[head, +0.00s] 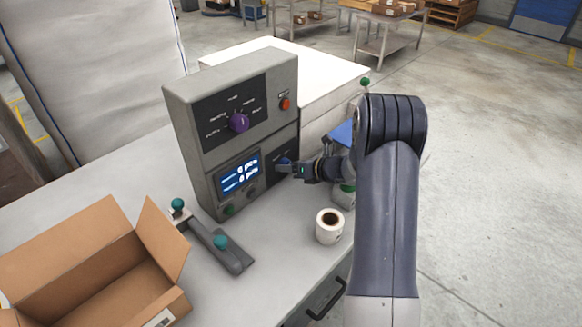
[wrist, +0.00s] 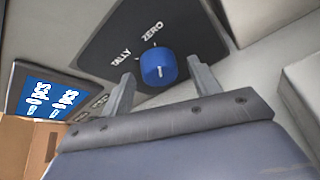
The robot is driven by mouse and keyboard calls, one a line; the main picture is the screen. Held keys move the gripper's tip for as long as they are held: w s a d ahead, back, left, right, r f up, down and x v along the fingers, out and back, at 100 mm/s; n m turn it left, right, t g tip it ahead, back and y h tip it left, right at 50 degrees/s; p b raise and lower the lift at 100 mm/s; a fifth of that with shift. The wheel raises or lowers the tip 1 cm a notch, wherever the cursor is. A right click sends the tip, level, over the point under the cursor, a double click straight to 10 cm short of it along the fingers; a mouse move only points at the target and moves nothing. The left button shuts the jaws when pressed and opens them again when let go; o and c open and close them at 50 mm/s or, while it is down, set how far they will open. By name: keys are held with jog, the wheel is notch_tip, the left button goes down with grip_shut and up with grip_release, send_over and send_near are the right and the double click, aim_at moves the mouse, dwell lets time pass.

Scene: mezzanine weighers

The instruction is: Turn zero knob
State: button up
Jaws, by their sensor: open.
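The blue knob (wrist: 158,66) sits on a dark panel (wrist: 110,38) lettered TALLY and ZERO, on the front of the grey weigher box (head: 190,130). A short white mark shows on the knob's face; I cannot tell which label it points to. My gripper (wrist: 160,70) is open, with one finger on each side of the knob and a visible gap to each. In the head view my gripper (head: 284,169) is at the lower right of the box front and partly hides the knob. A lit blue display (head: 240,174) is left of it.
A purple knob (head: 239,122) and a red button (head: 285,104) are higher on the box.

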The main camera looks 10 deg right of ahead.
jog(key=b+v, duration=0.1)
jog(key=v, duration=0.9)
jog(key=shift+s+d+r, duration=0.15)
jog(key=shift+s+d, duration=0.05)
jog(key=shift+d, duration=0.05)
jog(key=x, duration=1.1)
jog(key=shift+p, duration=0.4)
jog(key=shift+s, duration=0.15)
jog(key=shift+d+r, duration=0.1)
jog(key=shift+r, duration=0.05)
